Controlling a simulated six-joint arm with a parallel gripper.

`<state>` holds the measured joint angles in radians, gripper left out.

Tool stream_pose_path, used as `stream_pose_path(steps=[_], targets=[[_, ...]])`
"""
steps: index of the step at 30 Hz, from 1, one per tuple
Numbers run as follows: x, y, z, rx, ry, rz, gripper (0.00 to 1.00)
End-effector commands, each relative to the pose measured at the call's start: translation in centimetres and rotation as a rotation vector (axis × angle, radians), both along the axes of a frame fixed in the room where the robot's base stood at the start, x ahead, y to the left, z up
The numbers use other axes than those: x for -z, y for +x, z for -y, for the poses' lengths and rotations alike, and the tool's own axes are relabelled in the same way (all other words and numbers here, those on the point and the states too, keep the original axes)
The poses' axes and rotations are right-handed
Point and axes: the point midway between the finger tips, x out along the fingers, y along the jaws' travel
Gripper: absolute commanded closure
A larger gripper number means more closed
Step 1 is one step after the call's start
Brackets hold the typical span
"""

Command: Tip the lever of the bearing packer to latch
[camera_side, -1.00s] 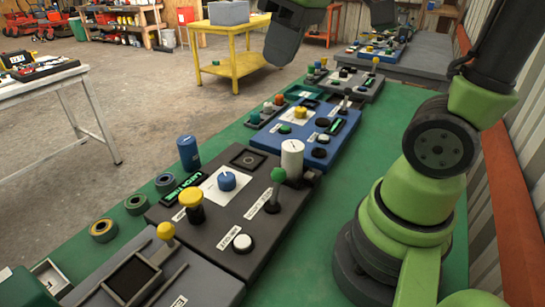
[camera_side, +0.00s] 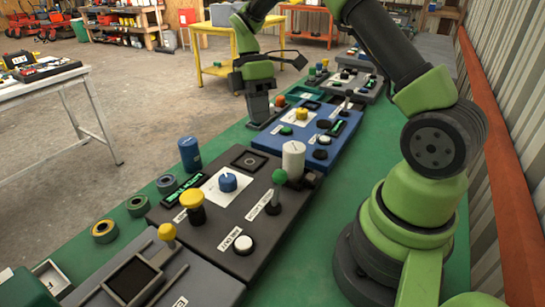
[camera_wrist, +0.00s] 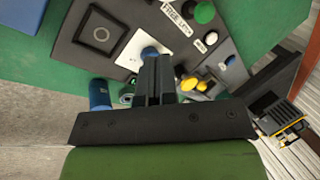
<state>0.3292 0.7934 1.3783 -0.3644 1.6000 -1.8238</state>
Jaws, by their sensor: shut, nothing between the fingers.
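The dark grey bearing packer panel (camera_side: 225,240) lies on the green bench. Its lever, a green ball on a stalk (camera_side: 279,177), stands near the right edge, close to upright. The lever's green ball also shows at the top of the wrist view (camera_wrist: 204,13). A blue knob (camera_side: 228,182) on a white plate and a yellow mushroom button (camera_side: 192,197) sit left of the lever.
A blue panel (camera_side: 305,137) with several controls lies behind. A grey panel (camera_side: 205,288) lies in front. Bare green bench shows right of the packer.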

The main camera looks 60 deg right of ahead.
Motion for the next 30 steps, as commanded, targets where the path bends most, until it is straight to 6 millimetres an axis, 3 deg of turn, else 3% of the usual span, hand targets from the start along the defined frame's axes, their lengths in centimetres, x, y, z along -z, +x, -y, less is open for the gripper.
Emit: stream_pose_path(steps=[11,21,30], targets=[[7.3,-2.7,-1.9,0.001,0.001,-0.006,1.00],[7.0,-5.3,-3.9,0.001,0.000,0.001,1.00],[7.0,-5.6,-4.0,0.002,0.000,0.002,1.00]])
